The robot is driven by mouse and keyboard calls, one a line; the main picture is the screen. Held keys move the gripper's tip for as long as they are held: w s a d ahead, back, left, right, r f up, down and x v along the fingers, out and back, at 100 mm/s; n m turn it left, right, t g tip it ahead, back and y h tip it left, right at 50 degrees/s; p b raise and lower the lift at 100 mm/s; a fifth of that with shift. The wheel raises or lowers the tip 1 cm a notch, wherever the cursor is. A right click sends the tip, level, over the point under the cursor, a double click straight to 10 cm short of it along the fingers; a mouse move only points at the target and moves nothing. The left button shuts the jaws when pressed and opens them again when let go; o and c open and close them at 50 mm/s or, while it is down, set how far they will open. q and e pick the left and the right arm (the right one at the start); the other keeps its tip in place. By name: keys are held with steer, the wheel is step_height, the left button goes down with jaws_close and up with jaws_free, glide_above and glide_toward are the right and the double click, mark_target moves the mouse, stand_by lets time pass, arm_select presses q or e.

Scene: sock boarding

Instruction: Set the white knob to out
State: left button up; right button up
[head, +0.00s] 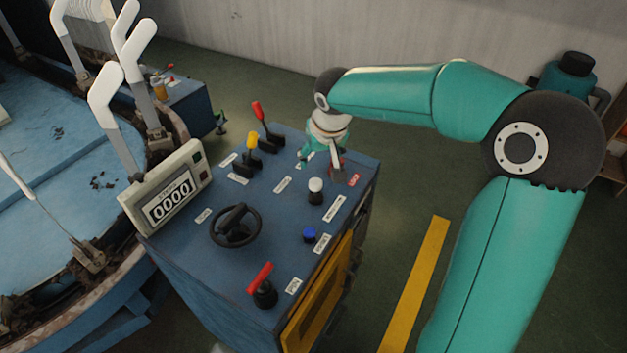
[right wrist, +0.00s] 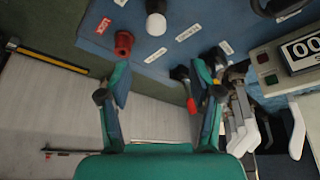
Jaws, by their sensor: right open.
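The white knob (head: 315,186) has a white cap on a dark base. It stands upright on the blue console top (head: 270,195), right of the middle. It also shows near the top of the right wrist view (right wrist: 156,22). My right gripper (head: 325,158) is over the console's far right corner, behind the white knob and apart from it. In the right wrist view its two fingers (right wrist: 160,78) are spread with nothing between them. The labels near the knob are too small to read, so its setting cannot be told. My left gripper does not show.
A red knob (right wrist: 123,42) stands close to the right gripper. The console also carries yellow (head: 251,141) and red (head: 258,112) levers, a black handwheel (head: 236,226), a blue button (head: 309,235), a red-handled switch (head: 262,280) and a counter reading 0000 (head: 168,200).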

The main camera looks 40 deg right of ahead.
mark_target(317, 182)
steer(key=x, duration=1)
steer(key=p+x, duration=0.1)
steer(key=x, duration=0.3)
steer(key=shift+s+d+f, duration=0.1)
steer(key=shift+d+f, duration=0.3)
jaws_close()
